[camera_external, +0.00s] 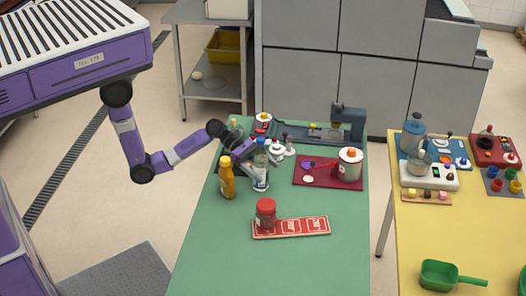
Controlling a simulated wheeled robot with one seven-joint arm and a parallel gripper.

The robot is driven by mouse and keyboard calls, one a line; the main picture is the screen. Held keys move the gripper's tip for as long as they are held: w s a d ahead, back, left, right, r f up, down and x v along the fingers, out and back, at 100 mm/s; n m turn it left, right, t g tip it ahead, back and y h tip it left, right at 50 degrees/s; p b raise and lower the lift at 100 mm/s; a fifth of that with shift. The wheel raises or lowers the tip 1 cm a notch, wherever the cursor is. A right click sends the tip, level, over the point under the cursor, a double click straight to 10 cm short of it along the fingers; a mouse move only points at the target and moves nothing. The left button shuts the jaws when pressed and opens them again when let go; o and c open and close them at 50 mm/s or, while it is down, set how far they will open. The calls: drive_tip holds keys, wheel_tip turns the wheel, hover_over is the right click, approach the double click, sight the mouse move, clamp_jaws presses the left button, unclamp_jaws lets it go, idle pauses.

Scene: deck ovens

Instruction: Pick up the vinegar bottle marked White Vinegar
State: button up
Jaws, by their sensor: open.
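A clear bottle with a whitish label (261,180) stands upright on the green table (210,262); its label is too small to read, but it is the likeliest white vinegar bottle. My gripper (256,156) is open at the bottle's upper part, coming from the upper left. The bottle's top is partly hidden by the gripper, and I cannot tell whether the fingers touch it or sit on both sides of it. A yellow-orange bottle (227,180) stands close to its left, just below my gripper.
A dark red mat (300,180) with a pot (350,165) lies to the right. Small items and a blue-grey device (349,122) are behind. The table's front is clear.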

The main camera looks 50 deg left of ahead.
drive_tip(key=shift+w+d+f, duration=0.2)
drive_tip(key=shift+d+f, duration=0.1)
drive_tip(key=shift+d, duration=0.3)
clamp_jaws()
drive_tip(key=shift+r, duration=0.15)
drive_tip(key=shift+r, duration=0.1)
